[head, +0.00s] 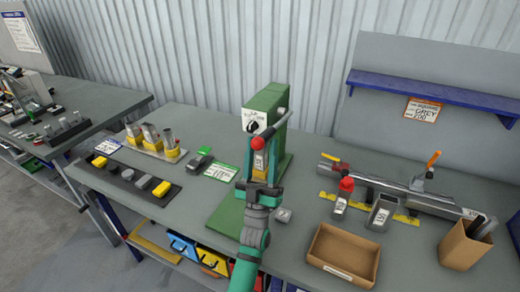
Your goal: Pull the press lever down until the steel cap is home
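The green arbor press (272,105) stands on the table in the middle of the head view. Its dark lever (276,129) slants from upper right to lower left and ends in a red knob (258,144). My gripper (261,183) is in front of the press, below the red knob in the picture. I see it from behind, and cannot tell whether its fingers are open or touch anything. A yellow labelled part (260,162) shows between knob and gripper. I cannot make out the steel cap; my gripper and arm cover the lower front of the press.
Left on the table (200,225) are a rack of cylinders (151,139) and a dark tray (128,177) of parts. At right are a red-topped item (343,196), a grey bin (381,213), a clamp fixture (400,190), a cardboard tray (342,253) and a cardboard box (463,249).

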